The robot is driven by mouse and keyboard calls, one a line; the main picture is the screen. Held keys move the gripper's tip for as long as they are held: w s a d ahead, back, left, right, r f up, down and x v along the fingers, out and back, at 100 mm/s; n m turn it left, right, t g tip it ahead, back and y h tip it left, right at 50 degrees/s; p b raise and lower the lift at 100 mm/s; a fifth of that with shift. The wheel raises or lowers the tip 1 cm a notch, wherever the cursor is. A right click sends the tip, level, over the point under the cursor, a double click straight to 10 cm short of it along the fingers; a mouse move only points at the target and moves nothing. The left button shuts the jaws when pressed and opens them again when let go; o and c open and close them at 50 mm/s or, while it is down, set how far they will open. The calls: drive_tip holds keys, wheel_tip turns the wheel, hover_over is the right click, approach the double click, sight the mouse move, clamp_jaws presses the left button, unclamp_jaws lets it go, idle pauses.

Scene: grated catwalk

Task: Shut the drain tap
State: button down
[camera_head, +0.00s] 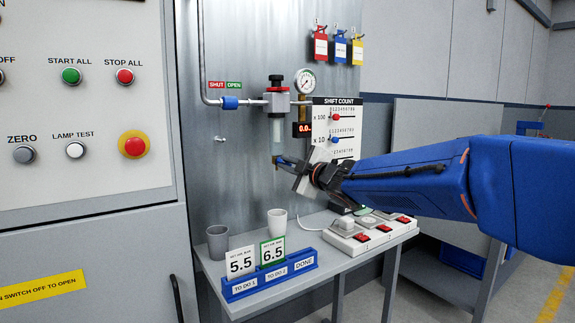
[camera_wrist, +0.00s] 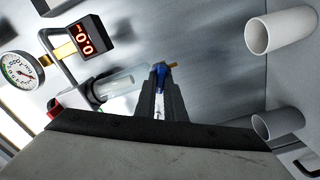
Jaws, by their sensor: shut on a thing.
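The drain tap is a small blue-handled tap with a brass spout, below the clear glass bowl (camera_head: 277,131). In the head view only a bit of the tap (camera_head: 277,161) shows past my fingertips. In the wrist view its blue handle (camera_wrist: 160,70) sits between my fingertips, with the brass end sticking out beyond. My gripper (camera_head: 287,162) reaches in from the right and is shut on the tap's handle. My fingers hide much of the handle, so I cannot tell how far it is turned.
A blue sleeve (camera_head: 230,103) sits on the pipe under a SHUT/OPEN label. A gauge (camera_head: 305,81) and red display (camera_head: 302,129) are close by. Below, a shelf (camera_head: 342,267) bears two cups (camera_head: 217,241), a blue card rack (camera_head: 268,281) and a switch strip (camera_head: 372,235).

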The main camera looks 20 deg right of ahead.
drive_tip(key=n, duration=0.5)
drive_tip(key=shift+f+n, duration=0.15)
drive_tip(key=shift+n, duration=0.15)
idle(0.4)
drive_tip(key=c, duration=1.8)
unclamp_jaws()
drive_tip(key=shift+c, duration=0.2)
drive_tip(key=shift+s, duration=0.15)
drive_tip(key=v, duration=1.7)
